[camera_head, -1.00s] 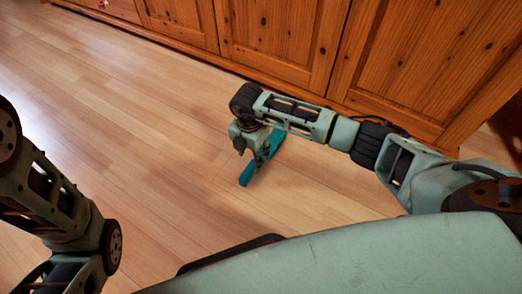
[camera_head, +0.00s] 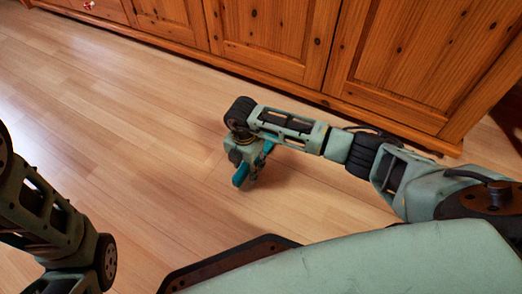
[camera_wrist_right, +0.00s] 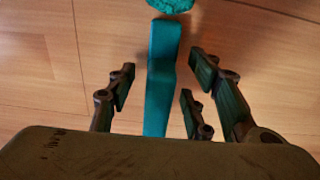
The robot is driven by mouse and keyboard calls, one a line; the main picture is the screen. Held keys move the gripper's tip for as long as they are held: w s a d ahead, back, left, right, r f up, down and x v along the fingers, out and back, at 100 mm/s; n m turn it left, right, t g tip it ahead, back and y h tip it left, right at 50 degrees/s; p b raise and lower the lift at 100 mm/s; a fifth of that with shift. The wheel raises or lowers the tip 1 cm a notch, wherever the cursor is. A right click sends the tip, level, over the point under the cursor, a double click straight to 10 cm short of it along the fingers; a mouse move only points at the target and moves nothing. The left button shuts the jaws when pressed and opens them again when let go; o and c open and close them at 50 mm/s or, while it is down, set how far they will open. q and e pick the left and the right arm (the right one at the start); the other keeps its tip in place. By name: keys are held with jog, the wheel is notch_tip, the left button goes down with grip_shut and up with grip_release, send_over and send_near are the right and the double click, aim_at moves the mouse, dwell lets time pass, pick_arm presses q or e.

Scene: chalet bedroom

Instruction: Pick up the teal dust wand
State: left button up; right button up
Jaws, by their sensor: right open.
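The teal dust wand (camera_wrist_right: 162,75) lies on the wooden floor. In the right wrist view its flat handle runs up the middle, with a fluffy teal head (camera_wrist_right: 172,4) cut off by the top edge. My right gripper (camera_wrist_right: 160,88) is open, with fingers on both sides of the handle and gaps between them and it. In the head view my right gripper (camera_head: 252,174) points down over the wand and hides much of it. One teal end (camera_head: 240,175) shows to its left and another bit (camera_head: 267,148) to its right. My left gripper is out of view.
A wooden cabinet (camera_head: 270,40) with panelled doors stands along the back, behind my right arm. The plank floor (camera_head: 130,130) left of the wand is clear. My left arm is at the left edge.

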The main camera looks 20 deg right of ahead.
jog(key=shift+c, duration=0.2)
grip_shut()
jog(key=shift+r, duration=0.2)
